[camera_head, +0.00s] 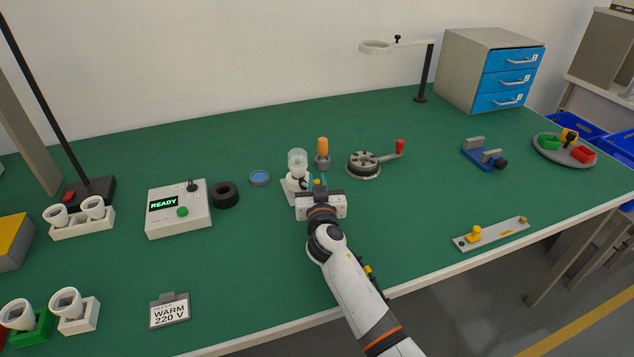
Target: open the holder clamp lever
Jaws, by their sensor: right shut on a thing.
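The holder (285,189) stands near the middle of the green table, with a clear bulb (297,157) upright in its white socket. My right gripper (319,183) reaches in from the bottom, just right of the holder's front. It is shut on the clamp lever, of which only a small yellow part shows between the fingers. The gripper body hides most of the lever and part of the holder, so the lever's angle cannot be told. My left gripper is not in view.
An orange-handled tool (322,148) stands close behind the gripper, with a crank reel (363,165) to its right. A control box (178,210) reading READY and a black ring (225,194) are to the left.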

